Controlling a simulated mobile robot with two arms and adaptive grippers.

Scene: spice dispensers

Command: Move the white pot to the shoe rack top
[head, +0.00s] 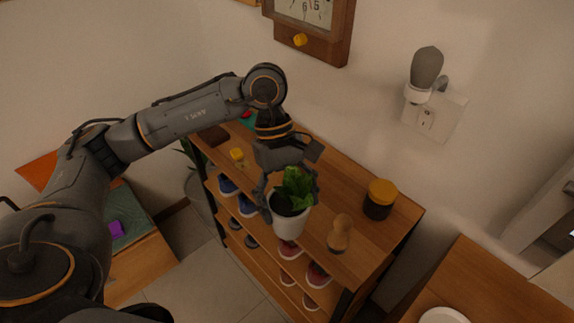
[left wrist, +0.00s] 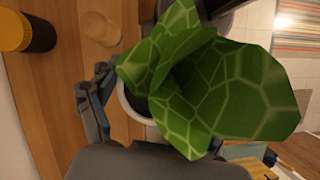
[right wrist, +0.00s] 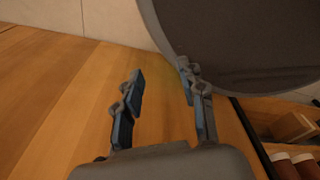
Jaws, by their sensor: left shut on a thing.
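The white pot (head: 289,223), with a leafy green plant (head: 296,187) in it, is at the front edge of the shoe rack top (head: 348,250) in the head view. My left gripper (head: 291,194) is shut on the pot near its rim, reaching from above. I cannot tell whether the pot's base touches the rack top. In the left wrist view the leaves (left wrist: 205,85) hide much of the pot (left wrist: 130,102) and one finger. My right gripper (right wrist: 163,105) shows only in the right wrist view, open and empty over a wooden surface (right wrist: 60,85).
Shoes (head: 318,275) fill the lower shelves. A clock (head: 312,20) and a wall lamp (head: 426,72) hang behind.

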